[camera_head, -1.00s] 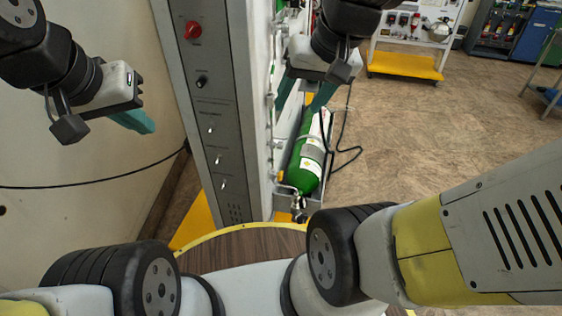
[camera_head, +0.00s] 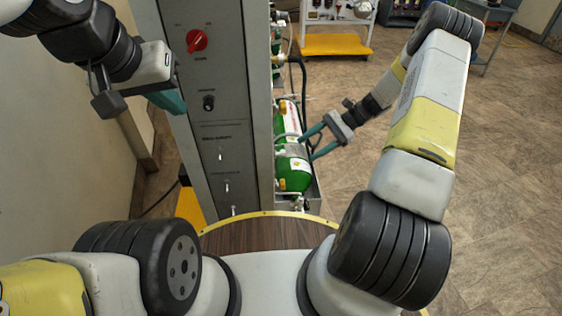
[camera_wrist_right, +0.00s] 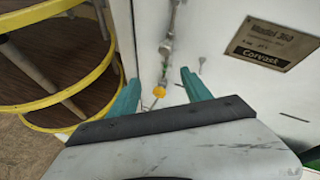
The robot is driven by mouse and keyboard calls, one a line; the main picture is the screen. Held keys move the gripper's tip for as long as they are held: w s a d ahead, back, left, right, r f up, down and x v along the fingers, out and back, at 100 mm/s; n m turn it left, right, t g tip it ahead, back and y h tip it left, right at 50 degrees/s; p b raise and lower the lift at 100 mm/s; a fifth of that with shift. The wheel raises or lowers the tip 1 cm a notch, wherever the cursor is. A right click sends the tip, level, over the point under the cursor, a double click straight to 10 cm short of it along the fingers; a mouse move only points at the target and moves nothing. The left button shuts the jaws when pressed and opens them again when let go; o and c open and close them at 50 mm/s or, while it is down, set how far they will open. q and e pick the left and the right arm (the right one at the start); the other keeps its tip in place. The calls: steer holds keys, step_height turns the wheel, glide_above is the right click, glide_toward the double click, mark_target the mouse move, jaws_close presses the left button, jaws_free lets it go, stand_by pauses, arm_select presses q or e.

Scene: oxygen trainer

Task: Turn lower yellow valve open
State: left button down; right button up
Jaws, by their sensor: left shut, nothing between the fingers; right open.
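A small yellow valve (camera_wrist_right: 159,91) sits on a fitting on the white side of the cabinet in the right wrist view. It lies between and beyond the fingertips of my right gripper (camera_wrist_right: 158,78), which is open and empty. I cannot see contact with the valve. In the head view my right gripper (camera_head: 306,148) points left towards the cabinet side, over the green cylinder (camera_head: 293,172). My left gripper (camera_head: 172,103) is shut and empty, in front of the cabinet's grey control panel (camera_head: 213,110).
The panel carries a red knob (camera_head: 197,41), a black knob (camera_head: 208,102) and small switches. A nameplate (camera_wrist_right: 270,43) is right of the valve. Hoses run beside the cylinder. A yellow-based cart (camera_head: 336,45) stands behind. The floor on the right is open.

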mark_target(282, 185)
step_height(282, 185, down, 16)
steer(key=s+r+m+t+y, duration=0.1)
steer(key=s+m+t+y, duration=0.15)
steer(key=m+y, duration=0.35)
steer(key=shift+t, duration=0.35)
steer(key=a, duration=0.5)
steer(key=a+f, duration=0.1)
steer(key=a, duration=0.2)
steer(key=shift+w+a, duration=0.3)
steer(key=shift+w, duration=0.05)
